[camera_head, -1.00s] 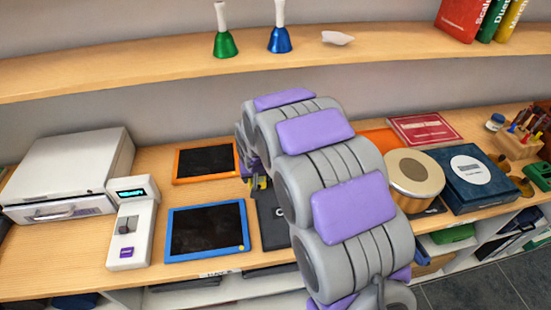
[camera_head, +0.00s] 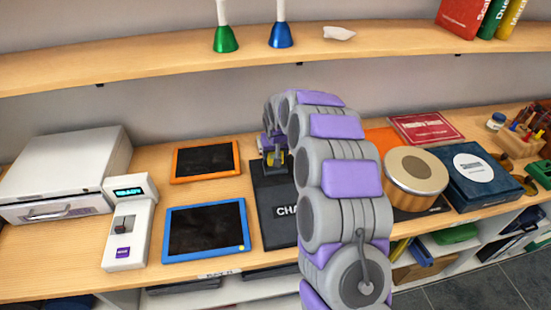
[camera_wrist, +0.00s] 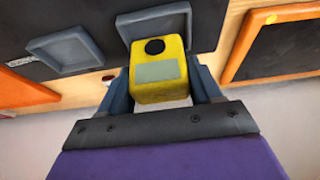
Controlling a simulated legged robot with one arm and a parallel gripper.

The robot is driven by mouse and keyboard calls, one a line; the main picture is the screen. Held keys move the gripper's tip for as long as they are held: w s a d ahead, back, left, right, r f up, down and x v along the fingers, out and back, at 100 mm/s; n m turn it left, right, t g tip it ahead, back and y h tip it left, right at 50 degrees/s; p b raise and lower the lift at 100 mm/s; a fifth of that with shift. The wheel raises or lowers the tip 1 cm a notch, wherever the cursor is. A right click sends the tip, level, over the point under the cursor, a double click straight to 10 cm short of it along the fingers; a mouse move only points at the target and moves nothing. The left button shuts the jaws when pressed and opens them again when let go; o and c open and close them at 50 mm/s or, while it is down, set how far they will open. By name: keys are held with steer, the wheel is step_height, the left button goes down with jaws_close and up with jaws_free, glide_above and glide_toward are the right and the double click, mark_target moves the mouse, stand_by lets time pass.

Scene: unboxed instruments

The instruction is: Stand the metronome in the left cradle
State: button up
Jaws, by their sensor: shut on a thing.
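The metronome, a small yellow block with a dark round spot and a pale panel, sits between my fingers in the wrist view (camera_wrist: 159,70). My gripper (camera_wrist: 163,88) is shut on it; a bit of yellow also shows at my gripper (camera_head: 273,152) in the head view. Two grey square cradles lie on a dark mat in the wrist view. One cradle (camera_wrist: 125,27) is right beside the metronome, whose top covers part of it; the other cradle (camera_wrist: 68,51) is to its left. I cannot tell how high the metronome is above the mat.
The dark mat (camera_head: 272,200) carries partly hidden white lettering. An orange-framed tray (camera_head: 206,177) and a blue-framed tray (camera_head: 164,232) lie left of it. A round drum (camera_head: 443,170) and a blue box (camera_head: 455,187) stand right. A shelf (camera_head: 180,67) runs above the table.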

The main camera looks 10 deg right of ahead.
steer(key=f, duration=0.2)
steer(key=shift+a+f+b, duration=0.3)
steer(key=shift+a, duration=0.05)
steer(key=shift+d+r, duration=0.1)
steer(key=shift+d, duration=0.2)
steer(key=o, duration=0.9)
steer(key=shift+d, duration=0.2)
steer(key=o, duration=0.3)
steer(key=shift+a, duration=0.3)
steer(key=p+v, duration=0.3)
steer(key=v, duration=0.8)
steer(key=s+r+g, duration=0.1)
steer(key=s+r, duration=0.2)
steer(key=s, duration=0.7)
steer(key=s+r+g, duration=0.2)
steer(key=s+r, duration=0.2)
steer(key=s, duration=0.7)
steer(key=s+g, duration=0.3)
steer(key=s, duration=2.4)
steer(key=shift+s+f, duration=0.2)
steer(key=shift+s, duration=0.15)
